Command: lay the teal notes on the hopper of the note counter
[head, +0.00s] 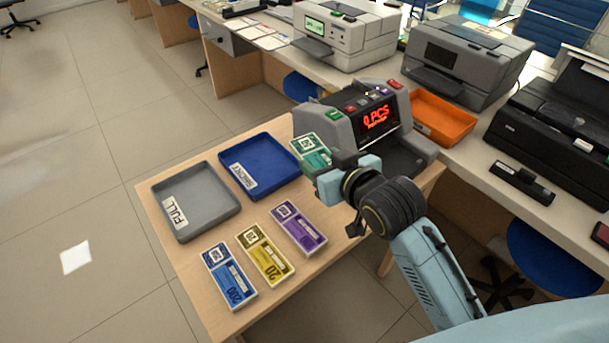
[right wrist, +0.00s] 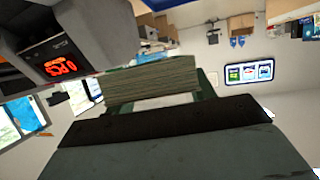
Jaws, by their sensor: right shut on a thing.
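The bundle of teal notes (head: 311,151) is in my right gripper (head: 335,168), held at the left side of the note counter. The bundle also shows edge-on in the right wrist view (right wrist: 152,84), gripped by the jaws. The note counter (head: 343,127) is a grey machine with a red "0 PCS" display, and it shows at the upper left of the right wrist view (right wrist: 95,25). The hopper on its top is partly visible in the head view. Whether the bundle touches the machine cannot be told. My left gripper is not in view.
A blue tray (head: 262,151) and a grey tray marked FULL (head: 190,221) lie on the wooden table (head: 180,262). Blue (head: 229,276), yellow (head: 264,255) and purple (head: 298,228) bundles lie in front. An orange tray (head: 440,121) and printers stand behind.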

